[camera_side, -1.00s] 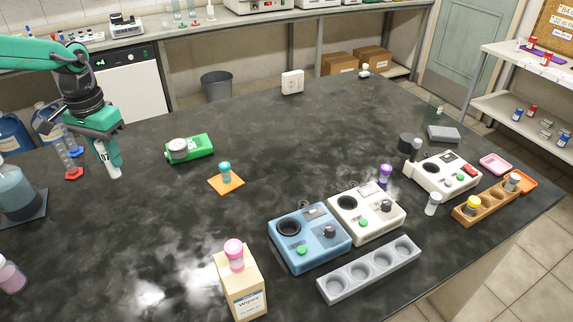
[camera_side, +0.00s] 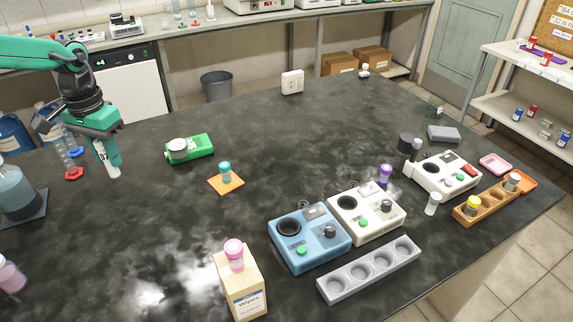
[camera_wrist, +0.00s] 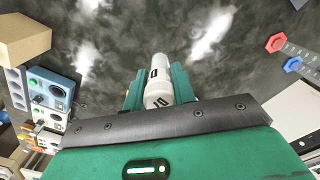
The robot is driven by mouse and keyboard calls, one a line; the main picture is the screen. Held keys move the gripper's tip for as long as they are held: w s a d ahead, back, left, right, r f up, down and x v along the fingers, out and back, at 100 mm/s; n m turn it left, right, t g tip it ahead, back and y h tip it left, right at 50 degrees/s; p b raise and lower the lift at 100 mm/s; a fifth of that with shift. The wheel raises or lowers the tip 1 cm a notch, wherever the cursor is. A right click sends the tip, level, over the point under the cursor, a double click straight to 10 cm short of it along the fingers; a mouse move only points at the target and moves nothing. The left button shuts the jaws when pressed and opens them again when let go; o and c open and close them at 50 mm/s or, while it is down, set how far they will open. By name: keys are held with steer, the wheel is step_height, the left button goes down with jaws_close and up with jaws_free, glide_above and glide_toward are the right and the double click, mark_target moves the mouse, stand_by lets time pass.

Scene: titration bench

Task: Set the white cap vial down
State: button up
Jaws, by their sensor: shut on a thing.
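My gripper (camera_side: 108,166) is at the left of the bench in the side view, pointing down. In the wrist view, my gripper (camera_wrist: 158,88) is shut on a white vial (camera_wrist: 158,93) with dark printed marks, held between its two green fingers. In the side view, the vial (camera_side: 101,152) shows as a pale upright shape between the fingers, partly hidden by them. I cannot tell whether its lower end touches the dark benchtop (camera_side: 130,215).
A green device (camera_side: 198,147) and an orange mat (camera_side: 226,184) with a teal-capped vial lie to the right. The benchtop below the gripper looks clear.

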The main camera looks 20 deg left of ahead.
step_height(320, 180, up, 13)
steer(key=w+a+r+n, duration=0.1)
steer(key=a+n, duration=0.2)
steer(key=a, duration=1)
steer(key=w+a+n, duration=0.2)
steer(key=a+n, duration=0.1)
steer(key=a, duration=0.9)
steer(key=s+a+n, duration=0.3)
steer(key=s+a, duration=0.3)
steer(key=a, duration=0.5)
steer(key=s+a+n, duration=0.2)
steer(key=s+a, duration=0.4)
steer(key=a, duration=0.5)
step_height(320, 180, down, 25)
steer(key=shift+w+d+f, duration=0.15)
steer(key=shift+w+f, duration=0.05)
steer(key=shift+f, duration=0.15)
steer(key=shift+f, duration=2.1)
steer(key=shift+f, duration=0.1)
